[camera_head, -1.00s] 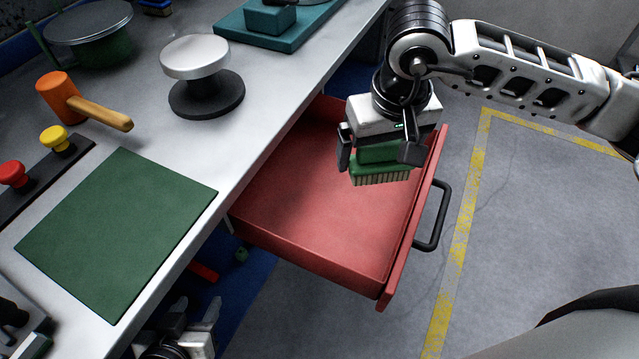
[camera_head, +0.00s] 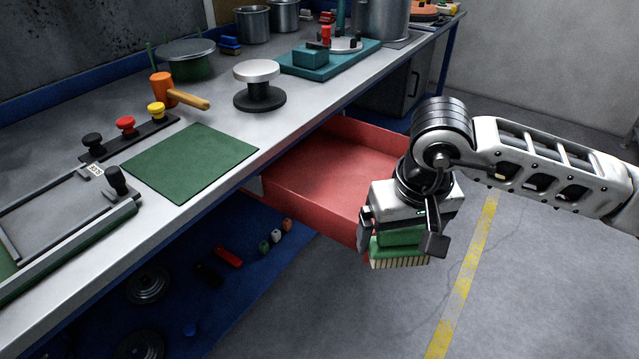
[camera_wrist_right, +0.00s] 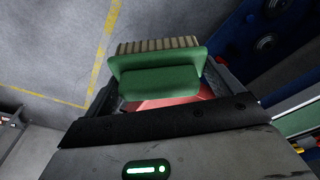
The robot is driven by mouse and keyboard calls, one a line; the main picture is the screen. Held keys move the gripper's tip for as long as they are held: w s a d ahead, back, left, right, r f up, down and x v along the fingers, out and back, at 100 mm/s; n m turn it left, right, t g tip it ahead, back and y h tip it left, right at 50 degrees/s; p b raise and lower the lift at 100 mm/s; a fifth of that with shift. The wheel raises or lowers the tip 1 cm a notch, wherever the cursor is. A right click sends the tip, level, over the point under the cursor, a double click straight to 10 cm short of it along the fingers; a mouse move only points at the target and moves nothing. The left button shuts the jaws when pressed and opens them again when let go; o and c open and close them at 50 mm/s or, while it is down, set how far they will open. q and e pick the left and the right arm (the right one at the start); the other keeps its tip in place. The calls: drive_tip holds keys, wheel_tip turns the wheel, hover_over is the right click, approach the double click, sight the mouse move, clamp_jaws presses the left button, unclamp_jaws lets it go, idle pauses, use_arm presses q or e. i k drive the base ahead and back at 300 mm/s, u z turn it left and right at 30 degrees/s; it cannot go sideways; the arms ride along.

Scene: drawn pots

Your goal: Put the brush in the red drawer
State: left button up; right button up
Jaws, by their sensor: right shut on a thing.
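The red drawer (camera_head: 318,185) is pulled out under the workbench and its inside is empty where it shows. My right gripper (camera_head: 402,242) is shut on the brush (camera_head: 400,262), which has a green body and pale bristles pointing down. In the head view they overlap the drawer's near outer corner and hide its front and handle. The right wrist view shows the brush's green back (camera_wrist_right: 160,82) between the fingers, with a strip of red drawer (camera_wrist_right: 165,101) beside it and floor beyond. The height of the brush over the drawer is hard to tell. My left gripper is out of view.
The workbench edge (camera_head: 222,188) runs along the drawer's left. A green mat (camera_head: 190,160), a mallet (camera_head: 178,92) and a round turntable (camera_head: 258,88) lie on top. Open floor lies right.

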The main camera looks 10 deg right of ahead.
sight(333, 177)
drive_tip(key=u, duration=3.55)
drive_tip(key=k, duration=2.4)
drive_tip(key=z, duration=1.6)
drive_tip(key=i, duration=1.05)
